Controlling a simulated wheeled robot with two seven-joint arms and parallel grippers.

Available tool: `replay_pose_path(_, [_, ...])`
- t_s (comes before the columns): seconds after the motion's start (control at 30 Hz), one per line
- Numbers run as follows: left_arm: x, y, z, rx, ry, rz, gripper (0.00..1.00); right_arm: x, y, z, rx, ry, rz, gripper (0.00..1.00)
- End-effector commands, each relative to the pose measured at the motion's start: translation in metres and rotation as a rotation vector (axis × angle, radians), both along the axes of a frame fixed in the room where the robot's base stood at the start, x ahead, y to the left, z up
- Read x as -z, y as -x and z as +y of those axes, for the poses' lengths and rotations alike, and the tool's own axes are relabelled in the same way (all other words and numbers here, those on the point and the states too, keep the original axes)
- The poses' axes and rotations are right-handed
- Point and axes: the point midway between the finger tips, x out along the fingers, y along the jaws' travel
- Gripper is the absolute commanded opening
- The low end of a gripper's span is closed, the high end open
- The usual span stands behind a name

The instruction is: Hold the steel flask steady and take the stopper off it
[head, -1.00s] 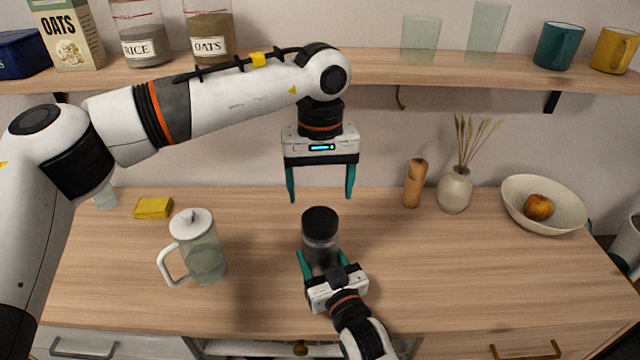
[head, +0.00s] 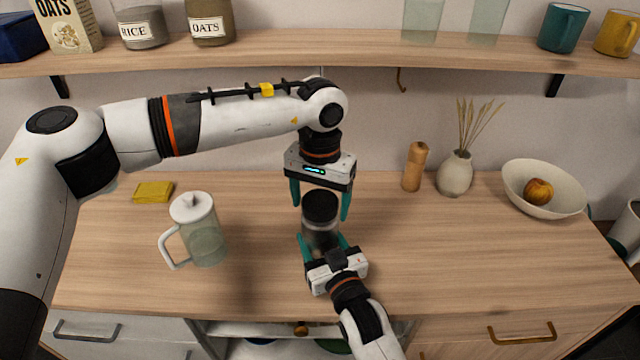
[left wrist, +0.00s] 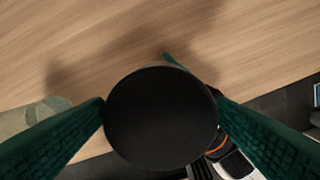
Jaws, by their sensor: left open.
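The steel flask (head: 320,237) stands upright on the table, with its wide round black stopper (head: 320,205) on top. In the left wrist view the stopper (left wrist: 160,118) fills the middle between my fingers. My left gripper (head: 320,212) points down from above, open, with one finger on each side of the stopper. My right gripper (head: 322,243) reaches in from the front, low down, with its fingers on either side of the flask body. The contact of its fingers with the flask is hidden, so I cannot tell if it is shut.
A glass pitcher (head: 205,240) with a white lid stands left of the flask. A yellow sponge (head: 153,192) lies behind it. A wooden mill (head: 414,167), a vase (head: 455,174) and a bowl (head: 515,190) with fruit stand at the back right. A shelf (head: 350,52) runs above.

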Motion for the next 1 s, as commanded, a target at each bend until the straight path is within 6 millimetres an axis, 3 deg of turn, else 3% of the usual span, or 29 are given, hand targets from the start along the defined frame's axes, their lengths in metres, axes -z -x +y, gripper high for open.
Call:
replay_pose_path(0.33, [0.0057, 0.0003, -0.0002, 0.000, 0.000, 0.000, 0.78, 0.0019, 0.0003, 0.0000, 0.000, 0.002, 0.004, 0.00])
replay_pose_path(0.6, [0.0055, 0.0002, -0.0001, 0.000, 0.000, 0.000, 0.36, 0.0020, 0.0003, 0.0000, 0.000, 0.002, 0.005, 0.00])
replay_pose_path(0.73, [0.0054, 0.0002, -0.0001, -0.024, 0.000, 0.000, 0.33, 0.0021, 0.0003, 0.0000, 0.000, 0.002, 0.005, 0.00])
replay_pose_path(0.87, [0.0056, 0.0000, -0.0001, -0.192, 0.000, 0.000, 0.33, 0.0022, 0.0004, -0.0001, 0.000, 0.002, 0.005, 0.00])
replay_pose_path(1.0, [0.0049, 0.0001, -0.0003, -0.511, 0.002, 0.001, 0.33, 0.0022, 0.0004, -0.0001, 0.000, 0.002, 0.005, 0.00])
